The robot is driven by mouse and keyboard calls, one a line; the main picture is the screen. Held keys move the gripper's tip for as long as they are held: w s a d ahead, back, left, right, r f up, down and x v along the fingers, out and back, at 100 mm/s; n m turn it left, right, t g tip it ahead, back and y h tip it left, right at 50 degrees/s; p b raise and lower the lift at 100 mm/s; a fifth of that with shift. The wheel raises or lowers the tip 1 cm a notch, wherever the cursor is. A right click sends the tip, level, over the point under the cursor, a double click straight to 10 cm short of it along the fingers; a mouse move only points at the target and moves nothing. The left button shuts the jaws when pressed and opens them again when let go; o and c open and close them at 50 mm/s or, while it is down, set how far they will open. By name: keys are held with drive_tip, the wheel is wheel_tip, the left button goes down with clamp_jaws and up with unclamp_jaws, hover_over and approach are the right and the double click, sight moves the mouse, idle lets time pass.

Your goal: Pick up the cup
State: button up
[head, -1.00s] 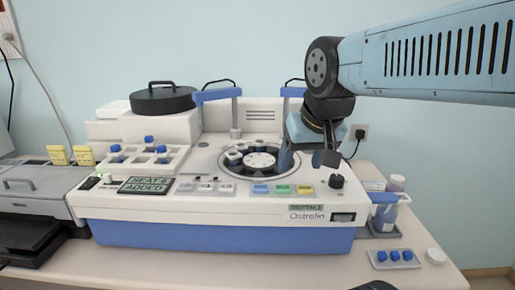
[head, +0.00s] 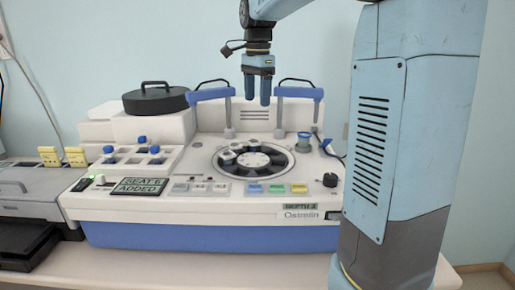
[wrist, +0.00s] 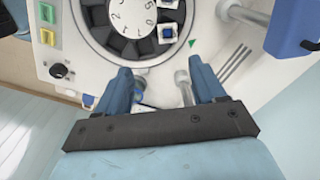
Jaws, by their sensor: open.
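My gripper (head: 258,101) hangs pointing down above the rear of the white machine, its two blue fingers apart and empty. It also shows in the wrist view (wrist: 165,92). A small blue, cup-like piece (head: 304,142) stands on the machine deck to the right of the round carousel, below and right of my gripper. In the wrist view a blue piece (wrist: 139,88) shows partly beside the left finger, which hides some of it. White blocks (head: 229,156) sit in the carousel (head: 252,163). I cannot tell for sure which piece is the cup.
Two blue-headed posts, left (head: 208,94) and right (head: 298,92), rise behind the carousel near my gripper. A black lidded pot (head: 155,100) and a rack of blue-capped bottles (head: 143,156) stand left. My arm hides the right of the table.

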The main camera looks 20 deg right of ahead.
sight(254, 148)
drive_tip(key=shift+m, duration=0.4)
drive_tip(key=f, duration=0.4)
drive_tip(key=w+f, duration=0.1)
drive_tip(key=f, duration=0.9)
drive_tip(key=shift+w, duration=0.3)
drive_tip(key=c, duration=1.1)
drive_tip(key=shift+r, duration=0.15)
drive_tip(key=shift+c, duration=0.2)
